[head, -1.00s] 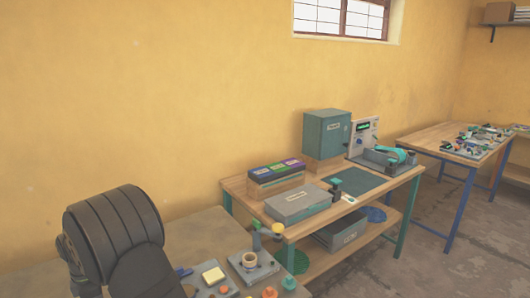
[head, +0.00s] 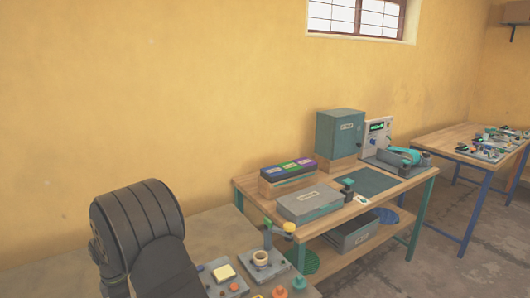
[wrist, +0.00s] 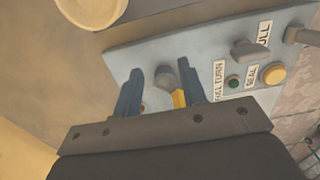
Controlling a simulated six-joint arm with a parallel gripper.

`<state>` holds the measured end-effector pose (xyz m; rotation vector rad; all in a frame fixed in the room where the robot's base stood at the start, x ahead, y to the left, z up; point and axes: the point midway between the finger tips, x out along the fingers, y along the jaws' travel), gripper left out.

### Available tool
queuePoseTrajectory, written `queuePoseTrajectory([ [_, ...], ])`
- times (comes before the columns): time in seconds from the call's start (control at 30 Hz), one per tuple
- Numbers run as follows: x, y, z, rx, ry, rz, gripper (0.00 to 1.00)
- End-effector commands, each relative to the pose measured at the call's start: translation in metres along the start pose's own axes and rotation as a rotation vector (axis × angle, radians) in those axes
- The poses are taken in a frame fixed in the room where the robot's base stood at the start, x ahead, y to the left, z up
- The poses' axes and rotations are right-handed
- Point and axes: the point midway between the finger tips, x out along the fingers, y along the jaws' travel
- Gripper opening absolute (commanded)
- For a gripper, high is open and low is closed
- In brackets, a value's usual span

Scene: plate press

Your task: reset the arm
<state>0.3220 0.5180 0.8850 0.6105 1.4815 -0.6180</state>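My gripper (wrist: 160,85) shows in the wrist view with its two dark blue fingers apart. Nothing is clearly held between them. Beyond the fingers is a grey panel (wrist: 200,50) with labels reading "FULL TURN", "SEAL" and what looks like "PULL". A rounded grey knob (wrist: 165,77) and a yellow piece (wrist: 179,99) show in the gap between the fingers; I cannot tell how far off they are. In the head view my gripper is out of sight, and only a dark part of my arm shows at lower left.
The panel has a green button (wrist: 233,83), a yellow button (wrist: 273,74) and a grey handle (wrist: 246,49). A pale round thing (wrist: 92,10) is at upper left. In the head view, a near bench (head: 205,232) bears small fixtures; a wooden table (head: 250,184) holds boxes and a teal cabinet (head: 340,135).

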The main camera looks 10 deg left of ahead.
Motion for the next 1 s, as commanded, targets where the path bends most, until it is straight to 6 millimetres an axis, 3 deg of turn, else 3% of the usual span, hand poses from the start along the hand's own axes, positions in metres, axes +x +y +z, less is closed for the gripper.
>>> queuePoseTrajectory([
  [0.1, -0.019, 0.001, -0.001, 0.0, 0.002, 0.003, 0.38],
  [0.3, -0.035, 0.001, -0.001, -0.001, 0.002, 0.004, 0.38],
  [1.0, -0.039, 0.001, 0.001, 0.005, 0.003, 0.005, 0.38],
])
